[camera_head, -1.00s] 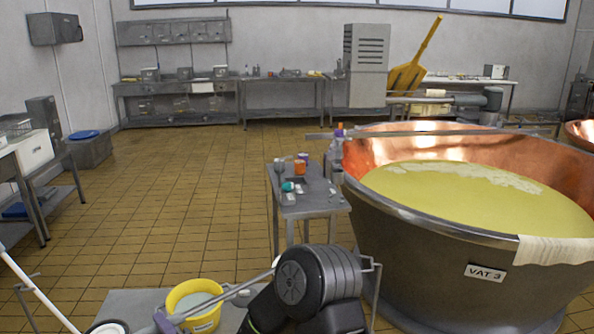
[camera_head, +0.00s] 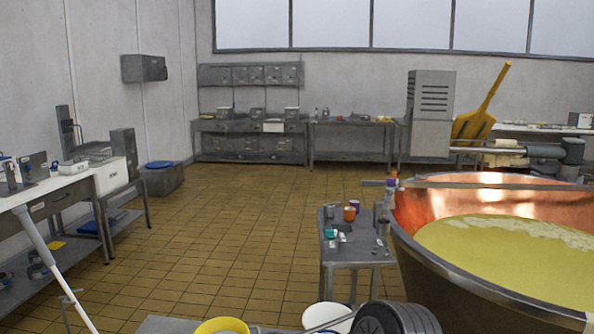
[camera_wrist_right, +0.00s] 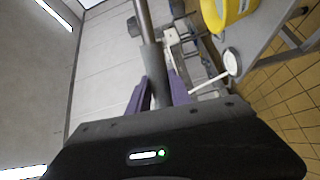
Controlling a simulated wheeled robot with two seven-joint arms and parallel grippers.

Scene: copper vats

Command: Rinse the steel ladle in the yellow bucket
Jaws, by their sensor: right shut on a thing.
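The yellow bucket (camera_head: 222,326) shows only its upper rim at the bottom edge of the head view. It also shows at the top right of the right wrist view (camera_wrist_right: 230,10). My right gripper (camera_wrist_right: 158,82), with purple fingers, is shut on a steel handle with a dark grey sleeve, which I take for the steel ladle (camera_wrist_right: 145,25). The handle runs up out of the right wrist view, and the ladle's bowl is not in view there. The bucket is to the right of the handle in that view, apart from the fingers. My left gripper is not in view.
A small grey table (camera_head: 345,250) with cups stands left of the copper vat (camera_head: 455,270). A white round thing (camera_head: 322,316) is at the bottom edge. A long worktop (camera_head: 45,192) and a white pole (camera_head: 55,262) are at left. The tiled floor between is clear.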

